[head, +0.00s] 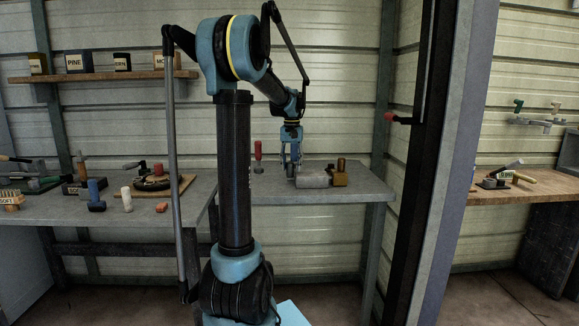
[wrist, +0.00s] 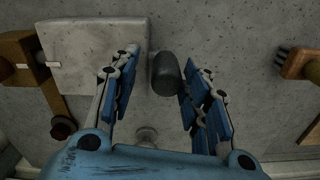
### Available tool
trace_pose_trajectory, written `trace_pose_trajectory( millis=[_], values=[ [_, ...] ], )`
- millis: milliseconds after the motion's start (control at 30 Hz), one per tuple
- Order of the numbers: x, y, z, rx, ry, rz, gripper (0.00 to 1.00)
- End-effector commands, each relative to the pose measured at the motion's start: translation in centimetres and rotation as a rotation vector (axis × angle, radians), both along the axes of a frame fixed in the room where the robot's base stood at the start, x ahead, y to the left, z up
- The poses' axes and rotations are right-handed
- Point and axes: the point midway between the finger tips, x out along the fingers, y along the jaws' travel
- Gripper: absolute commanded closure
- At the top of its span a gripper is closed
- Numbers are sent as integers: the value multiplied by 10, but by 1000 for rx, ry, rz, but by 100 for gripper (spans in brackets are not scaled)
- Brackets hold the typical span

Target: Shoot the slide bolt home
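My gripper (head: 291,160) points down over the grey bench, at the left end of a grey metal block (head: 313,178). In the wrist view my gripper (wrist: 158,75) has its two fingers spread. A dark grey cylinder (wrist: 165,73) stands between them, closer to the right finger; I cannot tell whether it touches. The pale block (wrist: 95,45) lies left of it, with a brass-brown piece (wrist: 20,60) at its far end. That brass piece (head: 340,176) is right of the block in the head view. Which part is the slide bolt is not clear.
A red-handled tool (head: 258,150) stands left of my gripper on the bench. A brush-like thing (wrist: 300,63) lies at the right in the wrist view. The left bench (head: 60,218) is crowded with tools. A dark post with a red knob (head: 389,116) stands right.

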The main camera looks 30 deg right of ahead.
Motion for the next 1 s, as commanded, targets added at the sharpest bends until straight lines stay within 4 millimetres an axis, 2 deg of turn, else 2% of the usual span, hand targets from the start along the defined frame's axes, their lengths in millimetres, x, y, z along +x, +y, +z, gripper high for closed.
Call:
trace_pose_trajectory(
  millis=[300,467,1000],
  values=[
    [2,3,1,3,-1,4,54],
    [2,3,12,3,-1,5,54],
    [2,3,102,2,0,4,54]
  ],
)
